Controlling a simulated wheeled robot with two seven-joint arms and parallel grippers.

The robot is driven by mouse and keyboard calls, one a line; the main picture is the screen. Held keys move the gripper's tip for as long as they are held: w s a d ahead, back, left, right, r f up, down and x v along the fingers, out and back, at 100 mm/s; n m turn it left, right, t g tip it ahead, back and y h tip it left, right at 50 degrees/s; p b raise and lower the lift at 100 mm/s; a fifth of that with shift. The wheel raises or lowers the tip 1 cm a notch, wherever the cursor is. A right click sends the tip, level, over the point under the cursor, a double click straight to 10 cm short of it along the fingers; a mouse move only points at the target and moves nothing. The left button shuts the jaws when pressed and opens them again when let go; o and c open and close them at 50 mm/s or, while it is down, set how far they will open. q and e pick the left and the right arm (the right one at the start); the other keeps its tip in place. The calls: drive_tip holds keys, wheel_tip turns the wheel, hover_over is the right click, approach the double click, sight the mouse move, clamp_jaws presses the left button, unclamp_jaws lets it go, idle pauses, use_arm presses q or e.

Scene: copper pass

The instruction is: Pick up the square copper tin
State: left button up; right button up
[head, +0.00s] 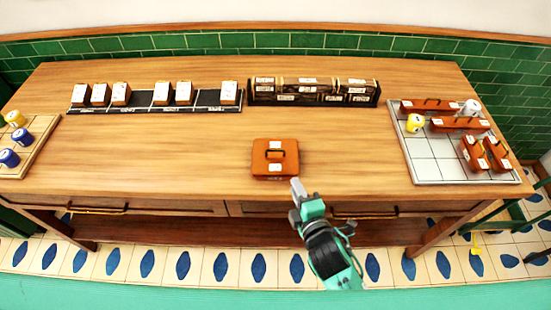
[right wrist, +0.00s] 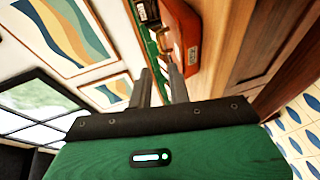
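The square copper tin (head: 287,162) lies on the wooden counter near its front edge, with a dark handle on top and white labels. My right gripper (head: 296,187) is just in front of the tin's front right corner, apart from the handle. In the right wrist view the two fingers of my right gripper (right wrist: 161,84) stand apart with nothing between them. The copper tin (right wrist: 185,28) shows beyond the fingertips there, partly cut off by the top edge. My left gripper is not in view.
A grey gridded tray (head: 425,168) with several copper tins, a yellow can and a white can stands at right. A dark rack (head: 312,92) and a black strip with small boxes (head: 155,97) stand behind. Blue and yellow cans sit on a left tray (head: 42,148). The counter (head: 180,155) beside the tin is clear.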

drive_tip(key=p, duration=0.2)
approach(277, 151)
drive_tip(key=x, duration=0.2)
drive_tip(key=shift+w+f, duration=0.3)
drive_tip(key=shift+w, duration=0.1)
drive_tip(key=p+x, duration=0.2)
drive_tip(key=x, duration=0.2)
drive_tip(key=shift+w+a+r, duration=0.15)
drive_tip(key=shift+w, duration=0.35)
drive_tip(key=shift+a, duration=0.1)
clamp_jaws()
